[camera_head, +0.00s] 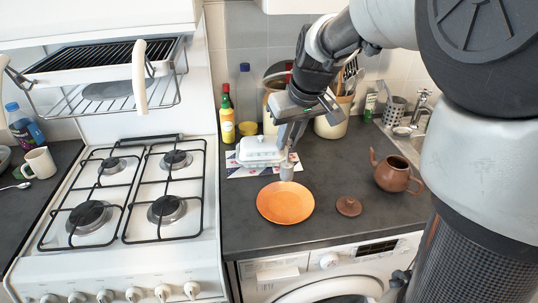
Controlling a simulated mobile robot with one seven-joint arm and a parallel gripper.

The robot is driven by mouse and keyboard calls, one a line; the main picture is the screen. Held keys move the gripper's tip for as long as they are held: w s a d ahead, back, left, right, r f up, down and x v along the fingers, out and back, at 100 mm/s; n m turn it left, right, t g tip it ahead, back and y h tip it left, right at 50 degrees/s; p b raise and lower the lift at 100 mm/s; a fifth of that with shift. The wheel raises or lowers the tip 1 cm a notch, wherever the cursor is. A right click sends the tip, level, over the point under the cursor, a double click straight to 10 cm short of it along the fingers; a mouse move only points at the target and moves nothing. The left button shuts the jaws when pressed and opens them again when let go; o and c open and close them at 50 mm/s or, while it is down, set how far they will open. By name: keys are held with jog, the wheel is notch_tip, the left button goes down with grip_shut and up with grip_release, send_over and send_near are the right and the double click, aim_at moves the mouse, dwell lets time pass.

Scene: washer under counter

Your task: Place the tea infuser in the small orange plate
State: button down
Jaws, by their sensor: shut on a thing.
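The small orange plate (285,203) lies flat and empty on the dark counter, near its front edge. The tea infuser (287,172) is a small grey piece just behind the plate, below my gripper. My gripper (286,153) points down and is shut on the tea infuser. From this view I cannot tell whether the infuser touches the counter or hangs a little above it. My arm reaches in from the upper right.
A white butter dish (262,151) stands left of my gripper. A brown teapot (393,174) and its lid (349,206) are to the right. Bottles and a utensil crock (331,123) stand behind. The stove (128,200) is left, the washer (330,275) below the counter.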

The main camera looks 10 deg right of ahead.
aim_at(288, 155)
jog(key=f, duration=0.5)
jog(key=shift+s, duration=0.2)
jog(key=shift+w+f+b, duration=0.1)
jog(key=shift+f+b, duration=0.4)
jog(key=shift+f, duration=1.65)
jog(key=shift+f, duration=0.15)
jog(key=c, duration=1.7)
grip_release()
jog(key=shift+o, duration=0.2)
jog(key=shift+r, duration=0.45)
jog(key=p+v, duration=0.1)
jog(key=v, duration=1)
jog(key=shift+r, duration=0.2)
